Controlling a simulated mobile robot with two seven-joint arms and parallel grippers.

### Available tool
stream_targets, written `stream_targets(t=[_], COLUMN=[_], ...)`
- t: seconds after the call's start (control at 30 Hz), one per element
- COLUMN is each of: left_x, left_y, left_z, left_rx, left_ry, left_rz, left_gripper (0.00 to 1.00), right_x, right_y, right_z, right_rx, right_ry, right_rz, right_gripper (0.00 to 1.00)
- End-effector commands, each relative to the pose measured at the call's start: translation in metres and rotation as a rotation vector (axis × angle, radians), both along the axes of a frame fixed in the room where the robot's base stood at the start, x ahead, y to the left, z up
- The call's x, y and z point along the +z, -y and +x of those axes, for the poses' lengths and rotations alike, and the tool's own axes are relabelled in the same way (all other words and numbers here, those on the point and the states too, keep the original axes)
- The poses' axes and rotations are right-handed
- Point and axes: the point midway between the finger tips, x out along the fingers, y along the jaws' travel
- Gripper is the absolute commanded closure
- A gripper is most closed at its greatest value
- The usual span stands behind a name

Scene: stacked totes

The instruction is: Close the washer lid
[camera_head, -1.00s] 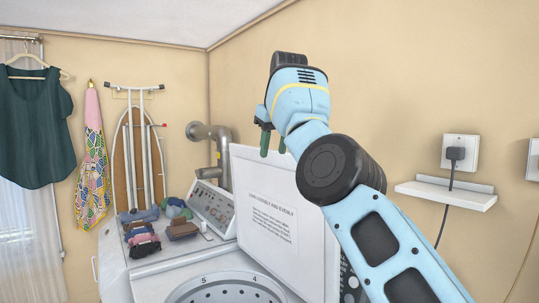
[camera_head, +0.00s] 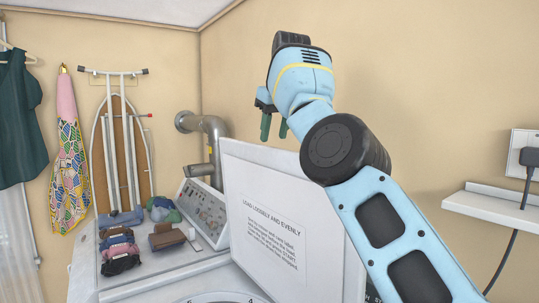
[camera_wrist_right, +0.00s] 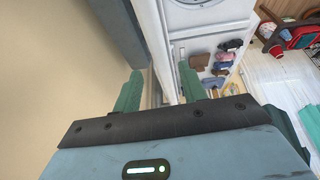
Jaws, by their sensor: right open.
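The washer lid (camera_head: 262,205) stands upright on the washer (camera_head: 225,297), its printed label facing me. My right gripper (camera_head: 274,136) is at the lid's top edge in the head view, its two green fingers pointing down and apart. In the right wrist view the open fingers of the right gripper (camera_wrist_right: 159,75) straddle the line of a white upright panel, the lid (camera_wrist_right: 155,35), seen nearly edge-on. I cannot tell whether a finger touches it. The washer drum opening is mostly cut off at the bottom of the head view. My left gripper is not in view.
A grey pipe (camera_head: 207,130) runs behind. A white wall shelf (camera_head: 495,205) with a plug and cord is at the right.

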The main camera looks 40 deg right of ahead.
Motion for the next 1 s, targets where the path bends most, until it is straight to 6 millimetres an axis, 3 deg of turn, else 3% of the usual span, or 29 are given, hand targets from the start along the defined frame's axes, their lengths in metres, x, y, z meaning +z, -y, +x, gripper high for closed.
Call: stream_targets(t=[0.47,1.0], left_x=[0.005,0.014], left_y=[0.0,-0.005], left_z=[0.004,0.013], left_rx=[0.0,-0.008], left_ry=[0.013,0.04], left_rz=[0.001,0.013], left_gripper=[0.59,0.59], right_x=[-0.009,-0.066], right_y=[0.001,0.007], right_z=[0.004,0.027], right_rx=[0.001,0.001], right_ry=[0.001,0.0], right_rz=[0.0,0.001], right_gripper=[0.58,0.58])
